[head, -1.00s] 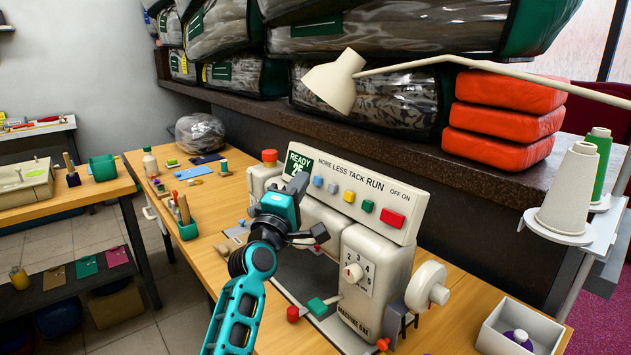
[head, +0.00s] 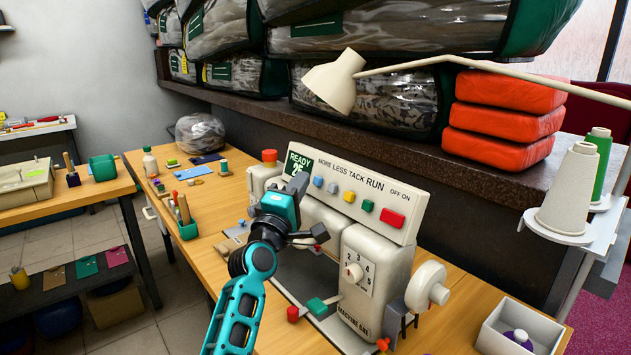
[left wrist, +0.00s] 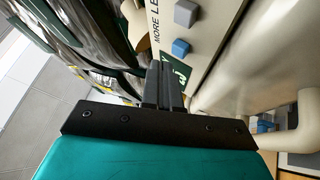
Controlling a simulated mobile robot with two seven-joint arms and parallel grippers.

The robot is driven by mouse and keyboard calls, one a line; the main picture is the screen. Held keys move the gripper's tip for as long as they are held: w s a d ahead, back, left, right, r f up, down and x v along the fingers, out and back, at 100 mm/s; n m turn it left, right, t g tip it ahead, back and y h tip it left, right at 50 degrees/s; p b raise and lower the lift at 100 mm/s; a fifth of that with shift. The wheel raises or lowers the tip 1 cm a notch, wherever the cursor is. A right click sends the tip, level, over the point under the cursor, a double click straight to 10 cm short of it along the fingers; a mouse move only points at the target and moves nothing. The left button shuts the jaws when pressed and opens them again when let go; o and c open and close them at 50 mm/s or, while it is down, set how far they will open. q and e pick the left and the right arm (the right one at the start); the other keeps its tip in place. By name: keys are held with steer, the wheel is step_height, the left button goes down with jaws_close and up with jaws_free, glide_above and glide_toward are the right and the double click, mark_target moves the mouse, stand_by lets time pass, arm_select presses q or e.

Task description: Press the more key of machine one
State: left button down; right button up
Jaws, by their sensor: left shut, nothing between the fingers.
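Machine one (head: 376,258) is a cream sewing machine on the wooden bench. Its upright panel (head: 345,172) carries a green display (head: 299,163) reading READY 25 and a row of coloured keys. The more key (head: 318,181) is the first, blue key at the left end; it also shows in the left wrist view (left wrist: 180,47). In the left wrist view the fingers (left wrist: 164,84) look apart from that key.
A red key (head: 392,217) sits at the panel's right end. A lamp (head: 335,83) reaches over from the right. Thread cones (head: 569,190) and a white box (head: 520,325) stand at right. Bagged comforters (head: 375,100) fill the shelf behind.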

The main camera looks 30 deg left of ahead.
arm_select(q)
steer(key=shift+w+d+f, duration=0.15)
steer(key=shift+w, duration=0.2)
steer(key=shift+w+d+f, duration=0.1)
steer(key=shift+w+d, duration=0.05)
steer(key=shift+w, duration=0.2)
stand_by(0.6)
stand_by(0.4)
steer(key=shift+s+a+r+p, duration=0.1)
steer(key=shift+s+a+p, duration=0.05)
steer(key=shift+s, duration=0.2)
steer(key=shift+s+a+r+p, duration=0.1)
steer(key=shift+s+p, duration=0.05)
steer(key=shift+s, duration=0.2)
steer(key=s, duration=0.1)
steer(key=s+a+r+p, duration=0.1)
steer(key=s, duration=0.1)
steer(key=s+a+p, duration=0.1)
steer(key=shift+s+r, duration=0.2)
steer(key=shift+r, duration=0.1)
